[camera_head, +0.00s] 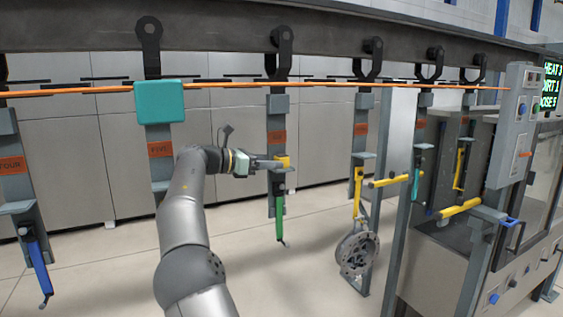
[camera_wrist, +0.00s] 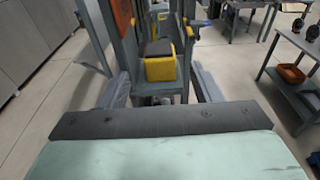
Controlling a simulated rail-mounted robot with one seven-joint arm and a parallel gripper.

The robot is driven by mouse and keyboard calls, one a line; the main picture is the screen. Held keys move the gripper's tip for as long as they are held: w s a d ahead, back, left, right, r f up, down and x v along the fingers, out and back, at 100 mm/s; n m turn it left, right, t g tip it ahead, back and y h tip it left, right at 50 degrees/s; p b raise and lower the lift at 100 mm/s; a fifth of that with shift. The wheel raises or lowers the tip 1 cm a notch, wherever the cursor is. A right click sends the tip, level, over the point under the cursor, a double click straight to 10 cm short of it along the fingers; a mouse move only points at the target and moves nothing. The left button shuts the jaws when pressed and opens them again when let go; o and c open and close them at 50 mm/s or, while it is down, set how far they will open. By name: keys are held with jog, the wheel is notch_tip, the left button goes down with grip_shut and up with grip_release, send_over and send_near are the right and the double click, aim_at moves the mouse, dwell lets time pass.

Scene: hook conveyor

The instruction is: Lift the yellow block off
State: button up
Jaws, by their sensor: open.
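The yellow block (camera_head: 283,161) sits on the small ledge of a grey hanging carrier with an orange label, above a green hook (camera_head: 280,218). In the wrist view the yellow block (camera_wrist: 160,68) has a dark top and stands against the carrier's upright. My gripper (camera_head: 272,164) reaches in from the left at the height of the block. In the wrist view the open fingers of my gripper (camera_wrist: 161,90) lie on either side of the block, with a gap at each side. The contact between fingers and block is not visible.
A teal box (camera_head: 159,101) is on the carrier labelled FIVE at the left. An orange line (camera_head: 230,85) crosses in front of the carriers. To the right, a yellow hook holds a grey round part (camera_head: 357,250). A control box (camera_head: 514,125) stands at the far right.

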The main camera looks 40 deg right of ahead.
aim_at(278, 156)
jog(key=x, duration=0.4)
jog(key=shift+d+r+p, duration=0.15)
jog(key=shift+d+p, duration=0.1)
jog(key=shift+p, duration=0.15)
jog(key=c, duration=1.1)
jog(key=shift+r, duration=0.55)
jog(key=shift+w+a+r, duration=0.1)
jog(key=shift+a+r, duration=0.15)
jog(key=shift+r, duration=0.3)
jog(key=shift+w+a+r, duration=0.1)
jog(key=shift+a+r, duration=0.2)
jog(key=shift+r, duration=0.25)
jog(key=shift+w+a+f+b, duration=0.3)
jog(key=shift+w+a, duration=0.2)
jog(key=shift+a, duration=2.25)
jog(key=shift+w+a+f+b, duration=0.2)
jog(key=shift+w+a+f, duration=0.3)
jog(key=shift+a, duration=2.3)
jog(key=shift+w+a+f+b, duration=0.3)
jog(key=shift+w+a, duration=0.2)
jog(key=shift+a, duration=2.25)
